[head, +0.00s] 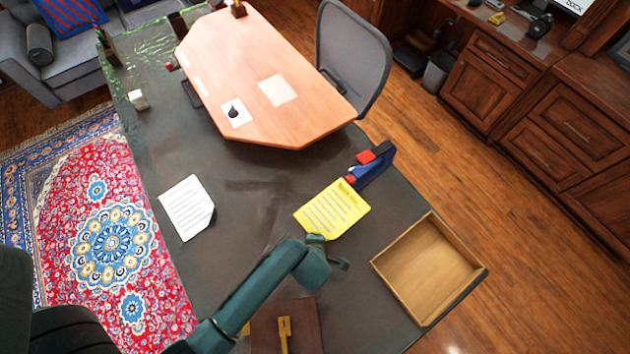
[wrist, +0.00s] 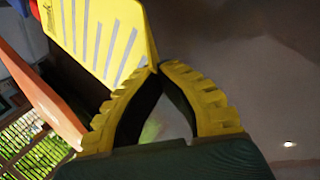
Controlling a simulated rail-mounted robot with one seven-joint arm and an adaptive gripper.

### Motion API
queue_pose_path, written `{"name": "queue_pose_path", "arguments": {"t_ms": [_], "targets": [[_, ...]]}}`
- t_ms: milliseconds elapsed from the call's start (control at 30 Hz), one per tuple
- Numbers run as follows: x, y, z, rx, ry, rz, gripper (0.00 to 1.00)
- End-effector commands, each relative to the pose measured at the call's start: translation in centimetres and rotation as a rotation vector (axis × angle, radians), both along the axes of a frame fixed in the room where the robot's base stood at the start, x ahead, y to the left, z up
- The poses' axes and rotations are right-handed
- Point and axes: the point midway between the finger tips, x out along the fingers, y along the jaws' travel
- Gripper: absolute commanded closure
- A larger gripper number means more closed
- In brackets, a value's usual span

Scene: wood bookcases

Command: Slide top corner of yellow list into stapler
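The yellow list (head: 332,210), a sheet with grey lines, is over the dark desk in the head view. Its top edge is close to the blue and red stapler (head: 372,165); I cannot tell whether its corner is inside the stapler's mouth. My gripper (head: 316,238) is at the list's lower edge. In the wrist view, the yellow fingers of my gripper (wrist: 159,69) come together at the tips on the near corner of the list (wrist: 105,38), pinching it. The list looks tilted there. The stapler is mostly out of the wrist view.
A white sheet (head: 187,208) lies to the left on the dark desk (head: 250,190). An open wooden tray (head: 428,268) is to the right. A raised orange-brown board (head: 270,75) with papers stands behind. An office chair (head: 352,55) is beyond it. The desk between the sheets is clear.

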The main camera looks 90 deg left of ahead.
Motion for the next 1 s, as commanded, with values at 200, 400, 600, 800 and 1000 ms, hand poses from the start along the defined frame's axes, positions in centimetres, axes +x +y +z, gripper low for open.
{"name": "queue_pose_path", "arguments": {"t_ms": [200, 400, 600, 800, 1000], "targets": [[0.3, 0.2, -2.5, -0.001, 0.000, -0.001, 1.00], [0.6, 0.4, -4.2, -0.001, -0.001, -0.002, 1.00], [2.0, 1.4, -3.9, 0.001, -0.003, -0.003, 1.00], [3.1, 2.2, -4.0, 0.000, -0.002, -0.002, 1.00], [3.4, 2.5, -3.9, -0.001, 0.000, -0.002, 1.00]]}}
